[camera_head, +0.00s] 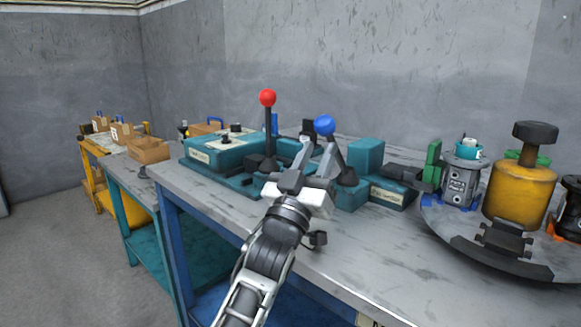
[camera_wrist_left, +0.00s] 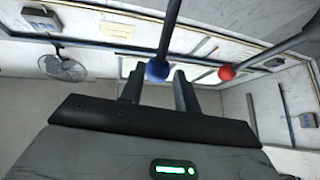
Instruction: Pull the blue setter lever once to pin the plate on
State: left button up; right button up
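The blue setter lever has a round blue knob (camera_head: 324,125) on a dark shaft that leans left from its base on the bench. My left gripper (camera_head: 317,147) is just below and left of the knob, its fingers apart. In the left wrist view the blue knob (camera_wrist_left: 157,70) shows in the gap between the fingertips of the left gripper (camera_wrist_left: 157,74). I cannot tell whether the fingers touch it. A red-knobbed lever (camera_head: 268,98) stands upright to the left. I cannot make out which part is the plate. My right gripper is not in view.
The grey-topped bench (camera_head: 345,245) holds teal fixtures (camera_head: 226,150) around the levers. A round turntable (camera_head: 440,222) at the right carries a yellow cylinder (camera_head: 515,195) and a grey motor part (camera_head: 461,185). The bench front is clear. A grey wall rises behind.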

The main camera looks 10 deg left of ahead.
pick_arm(q)
jog(key=s+a, duration=0.1)
jog(key=s, duration=0.2)
jog(key=s+a+p, duration=0.1)
jog(key=s, duration=0.2)
jog(key=s+a, duration=0.2)
jog(key=s, duration=0.2)
jog(key=shift+r, duration=0.15)
jog(key=shift+c, duration=0.3)
